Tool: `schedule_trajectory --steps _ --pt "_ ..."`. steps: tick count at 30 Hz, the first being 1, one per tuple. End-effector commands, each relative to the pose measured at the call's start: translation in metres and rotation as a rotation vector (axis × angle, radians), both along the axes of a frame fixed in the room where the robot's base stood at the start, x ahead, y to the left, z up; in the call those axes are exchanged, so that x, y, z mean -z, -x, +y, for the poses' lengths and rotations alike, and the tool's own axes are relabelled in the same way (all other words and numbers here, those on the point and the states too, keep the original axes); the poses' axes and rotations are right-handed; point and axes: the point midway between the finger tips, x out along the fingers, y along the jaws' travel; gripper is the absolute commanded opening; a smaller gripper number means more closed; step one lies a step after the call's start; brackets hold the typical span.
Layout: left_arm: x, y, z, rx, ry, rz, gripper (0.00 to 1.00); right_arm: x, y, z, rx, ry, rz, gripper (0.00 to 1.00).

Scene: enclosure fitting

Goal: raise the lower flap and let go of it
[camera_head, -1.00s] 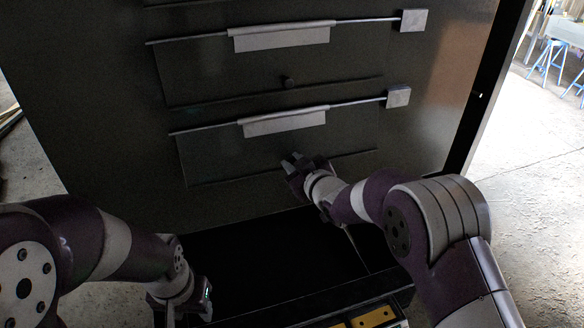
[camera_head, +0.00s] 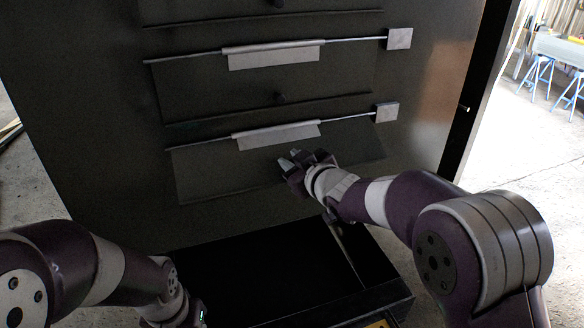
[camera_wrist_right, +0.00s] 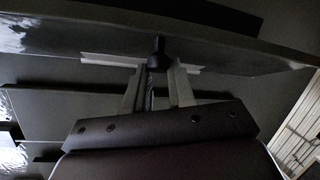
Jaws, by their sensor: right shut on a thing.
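The lower flap (camera_head: 215,178) is a dark panel on the dark cabinet, under a grey hinge plate (camera_head: 278,135) on a thin rod. It is tilted outward, its bottom edge standing off the cabinet face. My right gripper (camera_head: 293,160) is at the front of this flap, shut on its dark knob. The right wrist view shows the knob (camera_wrist_right: 158,48) at the two pale fingers (camera_wrist_right: 157,85), with the flap's panel (camera_wrist_right: 240,55) above them. My left gripper (camera_head: 180,314) is low at the bottom edge, cut off, its fingers unclear.
The upper flap (camera_head: 215,92) hangs closed above, with its own knob (camera_head: 280,97). Square grey blocks end the upper rod (camera_head: 399,39) and lower rod (camera_head: 386,112). An open dark bin (camera_head: 250,275) lies below. Blue-legged stools (camera_head: 540,75) stand far right.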

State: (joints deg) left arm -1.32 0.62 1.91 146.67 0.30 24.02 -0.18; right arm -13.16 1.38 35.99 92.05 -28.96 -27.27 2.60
Motion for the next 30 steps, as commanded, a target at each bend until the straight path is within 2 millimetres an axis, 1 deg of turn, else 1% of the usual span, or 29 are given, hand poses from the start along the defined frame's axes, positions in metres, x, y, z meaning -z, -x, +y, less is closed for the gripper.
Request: schedule_trajectory --steps 1,3,11,23,24,25,30 --pt "-0.0024 0.0000 0.0000 0.000 0.000 0.000 0.47 -0.0164 -0.0025 -0.0010 0.003 -0.010 -0.027 0.00" --pt "-0.0030 0.0001 0.0000 0.000 0.000 0.000 0.47 -0.0189 -0.0024 -0.0012 0.003 -0.010 -0.026 0.00" --pt "-0.0040 0.0001 0.0000 0.000 0.000 0.000 0.47 -0.0234 -0.0023 -0.0016 0.005 -0.011 -0.025 0.00" --pt "-0.0039 0.0001 0.0000 0.000 0.000 0.000 0.47 -0.0233 -0.0025 -0.0018 0.005 -0.011 -0.024 0.00" --pt "-0.0039 0.0001 0.0000 0.000 0.000 0.000 0.47 -0.0232 -0.0025 -0.0019 0.005 -0.011 -0.024 0.37" --pt "-0.0039 0.0001 0.0000 0.000 0.000 0.000 0.47 -0.0225 -0.0023 -0.0019 0.005 -0.010 -0.023 0.47" --pt "-0.0036 0.0000 0.0000 0.000 0.000 0.000 0.47 -0.0183 -0.0015 -0.0013 0.003 -0.006 -0.015 0.47"
